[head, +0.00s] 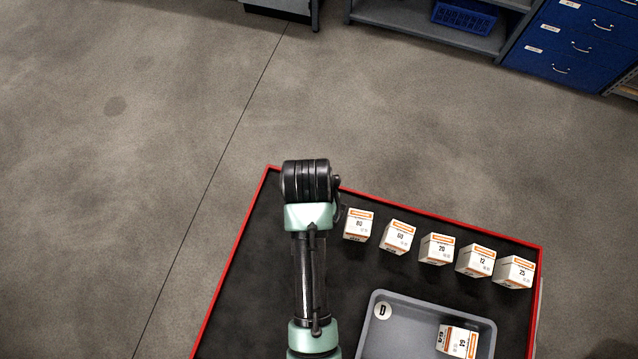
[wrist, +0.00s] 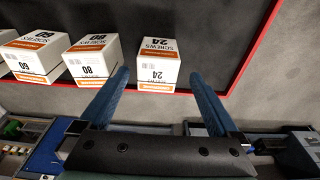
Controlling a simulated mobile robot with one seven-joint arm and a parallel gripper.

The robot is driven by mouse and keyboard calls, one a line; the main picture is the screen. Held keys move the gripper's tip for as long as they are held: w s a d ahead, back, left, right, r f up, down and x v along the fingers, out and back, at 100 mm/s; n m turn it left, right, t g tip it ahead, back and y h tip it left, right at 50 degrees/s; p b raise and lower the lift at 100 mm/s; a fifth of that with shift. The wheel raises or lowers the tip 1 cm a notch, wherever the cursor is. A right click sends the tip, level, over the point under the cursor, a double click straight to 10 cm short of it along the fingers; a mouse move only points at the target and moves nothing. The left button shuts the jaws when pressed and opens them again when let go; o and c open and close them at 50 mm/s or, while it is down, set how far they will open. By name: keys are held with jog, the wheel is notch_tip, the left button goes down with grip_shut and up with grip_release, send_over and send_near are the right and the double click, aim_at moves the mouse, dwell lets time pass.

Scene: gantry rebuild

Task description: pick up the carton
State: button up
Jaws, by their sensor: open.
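Several white cartons with orange bands stand in a row on the dark table top. In the wrist view the carton marked SCREWS 24 (wrist: 158,62) is just ahead of my gripper (wrist: 160,77), roughly between its blue fingertips. The gripper is open, with nothing held, and I cannot tell whether a finger touches the carton. In the head view my arm hides that carton and the gripper. The carton marked 80 (head: 358,226) is its neighbour and also shows in the wrist view (wrist: 92,58).
The carton marked 60 (head: 399,237) and others stand further along the red-edged table (head: 440,218). A grey tray (head: 400,312) marked D holds a carton marked 64 (head: 458,342). Blue drawers (head: 570,40) and a shelf stand across clear floor.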

jog(key=shift+w+d+f+p, duration=0.15)
jog(key=shift+f+p, duration=0.25)
jog(key=shift+f, duration=0.85)
jog(key=shift+w+d+f+p, duration=0.15)
jog(key=shift+f+p, duration=0.2)
jog(key=shift+f, duration=0.9)
grip_shut()
